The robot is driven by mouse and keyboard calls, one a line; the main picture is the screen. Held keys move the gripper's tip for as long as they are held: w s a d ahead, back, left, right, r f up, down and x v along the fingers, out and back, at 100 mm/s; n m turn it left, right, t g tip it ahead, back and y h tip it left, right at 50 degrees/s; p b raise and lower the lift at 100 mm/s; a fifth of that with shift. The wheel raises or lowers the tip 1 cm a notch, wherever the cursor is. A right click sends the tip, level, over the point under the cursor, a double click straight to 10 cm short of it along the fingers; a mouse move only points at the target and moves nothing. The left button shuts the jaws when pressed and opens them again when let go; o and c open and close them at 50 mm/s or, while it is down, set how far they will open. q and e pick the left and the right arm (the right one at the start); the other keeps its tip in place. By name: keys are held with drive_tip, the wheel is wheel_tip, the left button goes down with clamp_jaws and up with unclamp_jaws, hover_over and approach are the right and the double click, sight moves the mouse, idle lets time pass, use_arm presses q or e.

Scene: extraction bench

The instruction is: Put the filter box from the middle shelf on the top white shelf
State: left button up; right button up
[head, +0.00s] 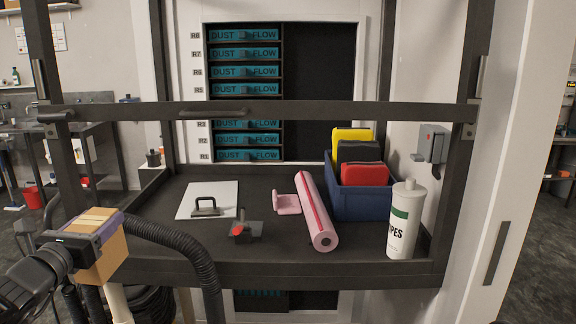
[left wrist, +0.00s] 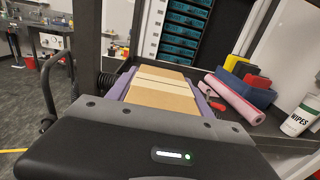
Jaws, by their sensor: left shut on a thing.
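The filter box, a tan cardboard box with a paler band, is in my left gripper. In the head view the box (head: 104,258) is at the lower left, in front of the bench's left front corner. My left gripper (head: 96,232) is shut on it, with a purple finger along its upper side. In the left wrist view the box (left wrist: 162,88) lies between the two purple fingers of the gripper (left wrist: 163,98). I cannot make out the middle shelf or the top white shelf. My right gripper is not in view.
A dark bench (head: 270,262) carries a white plate (head: 190,203), a pink roll (head: 316,212), a blue bin (head: 362,205) and a wipes bottle (head: 404,222). A dark crossbar (head: 330,112) spans the frame above. A black hose (head: 185,243) hangs right of the box.

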sight(122, 230)
use_arm(q)
drive_tip(key=d+h, duration=0.1)
drive_tip(key=d+f+m+h, duration=0.1)
drive_tip(key=d, duration=0.1)
drive_tip(key=d+f+m+h, duration=0.1)
drive_tip(key=shift+w+d+f, duration=0.15)
drive_tip(key=shift+w+d, duration=0.2)
drive_tip(key=s+d+f+m+g+h, duration=0.2)
drive_tip(key=d+f, duration=0.3)
drive_tip(key=f, duration=0.4)
drive_tip(key=s+d+f+m+g+h, duration=0.3)
drive_tip(key=s+d+f+m+h, duration=0.1)
drive_tip(key=f, duration=0.6)
drive_tip(key=s+d+f+m+g+h, duration=0.2)
drive_tip(key=s+d+f+h, duration=0.3)
drive_tip(key=d+f, duration=0.3)
wheel_tip(122, 230, down, 2)
drive_tip(key=shift+s+d+f+m+g, duration=0.2)
drive_tip(key=shift+d+m+g, duration=0.1)
drive_tip(key=shift+m, duration=0.1)
drive_tip(key=shift+a, duration=0.15)
